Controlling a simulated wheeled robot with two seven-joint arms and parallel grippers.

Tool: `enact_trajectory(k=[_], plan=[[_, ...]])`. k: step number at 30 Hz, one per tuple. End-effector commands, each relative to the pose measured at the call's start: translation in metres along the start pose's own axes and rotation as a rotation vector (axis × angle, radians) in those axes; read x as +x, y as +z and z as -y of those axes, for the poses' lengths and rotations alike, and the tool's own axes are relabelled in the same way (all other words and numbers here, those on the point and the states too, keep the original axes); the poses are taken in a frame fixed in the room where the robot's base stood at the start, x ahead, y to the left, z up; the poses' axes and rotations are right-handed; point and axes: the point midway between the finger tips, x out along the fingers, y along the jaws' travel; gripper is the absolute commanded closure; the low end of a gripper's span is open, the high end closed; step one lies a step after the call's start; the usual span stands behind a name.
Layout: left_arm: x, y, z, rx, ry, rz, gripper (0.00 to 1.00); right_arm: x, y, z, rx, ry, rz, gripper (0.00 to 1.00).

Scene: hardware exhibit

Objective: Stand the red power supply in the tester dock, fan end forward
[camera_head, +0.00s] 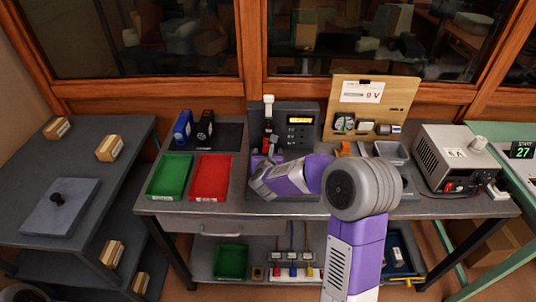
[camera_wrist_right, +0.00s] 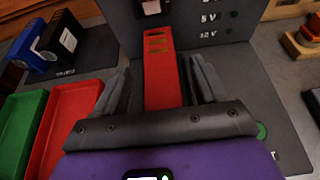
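The red power supply (camera_wrist_right: 163,80) stands between the fingers of my right gripper (camera_wrist_right: 160,88) in the right wrist view, close to the front of the grey tester panel. Its yellowish slotted part is at the panel end. Gaps show beside the supply, so the fingers look open around it. In the head view my right gripper (camera_head: 264,163) is low in front of the tester (camera_head: 299,112), whose display reads READY, and hides much of the dock. I cannot tell how the supply's base sits. My left gripper is not in view.
A green tray (camera_head: 170,176) and a red tray (camera_head: 211,177) lie left of the dock. A blue unit (camera_head: 183,127) and a black unit (camera_head: 205,126) stand behind them. A wooden board (camera_head: 371,104) and a grey bench unit (camera_head: 452,157) occupy the right side.

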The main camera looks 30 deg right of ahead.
Motion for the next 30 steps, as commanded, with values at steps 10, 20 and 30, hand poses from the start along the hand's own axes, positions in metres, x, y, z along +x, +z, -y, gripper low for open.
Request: enact_trajectory(k=[10,20,30], plan=[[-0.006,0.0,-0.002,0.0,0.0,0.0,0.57,-0.002,0.004,0.0,0.0,0.0,0.0,0.28],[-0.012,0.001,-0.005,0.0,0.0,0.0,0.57,-0.068,0.005,0.0,-0.001,0.002,0.002,0.28],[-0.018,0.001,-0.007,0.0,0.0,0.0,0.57,-0.117,0.004,0.0,0.0,0.0,0.001,0.28]])
